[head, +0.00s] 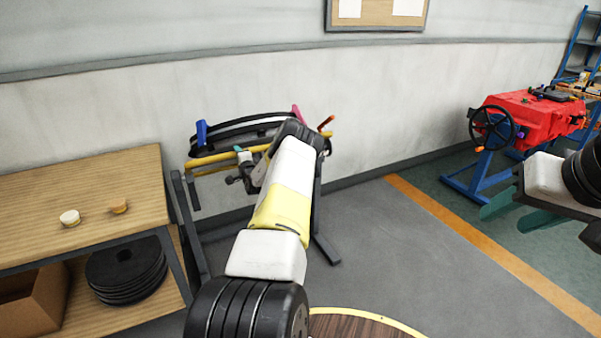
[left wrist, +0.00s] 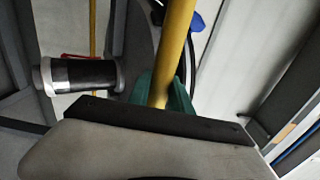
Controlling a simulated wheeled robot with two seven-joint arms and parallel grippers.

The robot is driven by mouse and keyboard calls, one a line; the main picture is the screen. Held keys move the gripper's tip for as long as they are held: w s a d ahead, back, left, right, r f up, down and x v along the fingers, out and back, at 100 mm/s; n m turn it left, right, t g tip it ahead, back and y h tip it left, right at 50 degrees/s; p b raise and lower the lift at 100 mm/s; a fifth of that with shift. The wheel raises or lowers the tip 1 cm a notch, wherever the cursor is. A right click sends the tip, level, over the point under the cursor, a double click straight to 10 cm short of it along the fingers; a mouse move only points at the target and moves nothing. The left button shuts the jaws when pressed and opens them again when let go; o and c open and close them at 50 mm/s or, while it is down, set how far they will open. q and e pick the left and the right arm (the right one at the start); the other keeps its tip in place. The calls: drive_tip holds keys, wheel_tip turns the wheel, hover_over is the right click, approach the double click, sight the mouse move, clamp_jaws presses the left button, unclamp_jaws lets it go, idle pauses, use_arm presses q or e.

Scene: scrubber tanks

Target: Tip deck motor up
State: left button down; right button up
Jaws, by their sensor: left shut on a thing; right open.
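A long black curved housing (head: 245,132), likely the deck part, sits on a dark stand against the wall. A yellow bar (head: 202,163) runs along its front; a blue lever (head: 201,132) stands at its left end. My left forearm hides much of the right half. In the left wrist view, the teal fingers of my left gripper (left wrist: 163,95) are shut around the yellow bar (left wrist: 177,50). In the head view, this gripper is mostly hidden. My right gripper (head: 512,210) is open and empty at the right, away from the stand. I cannot tell which part is the motor.
A wooden bench (head: 85,195) stands at the left, with two small cups on it and black discs (head: 126,270) below. A red machine (head: 525,118) with a black handwheel is at the right. The grey floor (head: 400,250) between is clear. A pink lever (head: 298,114) and an orange lever (head: 326,123) stick up.

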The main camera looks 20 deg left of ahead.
use_arm(q)
drive_tip(key=shift+w+a+r, duration=0.3)
drive_tip(key=shift+a+r, duration=0.05)
drive_tip(key=shift+r, duration=0.25)
drive_tip(key=shift+w+a+r, duration=0.3)
drive_tip(key=shift+r, duration=0.3)
approach(227, 122)
drive_tip(key=shift+w+a+f, duration=0.5)
drive_tip(key=shift+w+a, duration=0.1)
drive_tip(key=shift+a, duration=0.1)
drive_tip(key=shift+w+a+f, duration=0.5)
drive_tip(key=shift+w+a, duration=0.05)
drive_tip(key=shift+a, duration=0.15)
drive_tip(key=shift+w+a+r, duration=0.1)
drive_tip(key=shift+a, duration=0.05)
drive_tip(key=w+a+r, duration=0.1)
drive_tip(key=w+a, duration=0.1)
drive_tip(key=a, duration=0.1)
drive_tip(key=w+a+r, duration=0.1)
drive_tip(key=shift+w+a+r, duration=0.35)
drive_tip(key=shift+w+r, duration=0.1)
drive_tip(key=shift+r, duration=0.1)
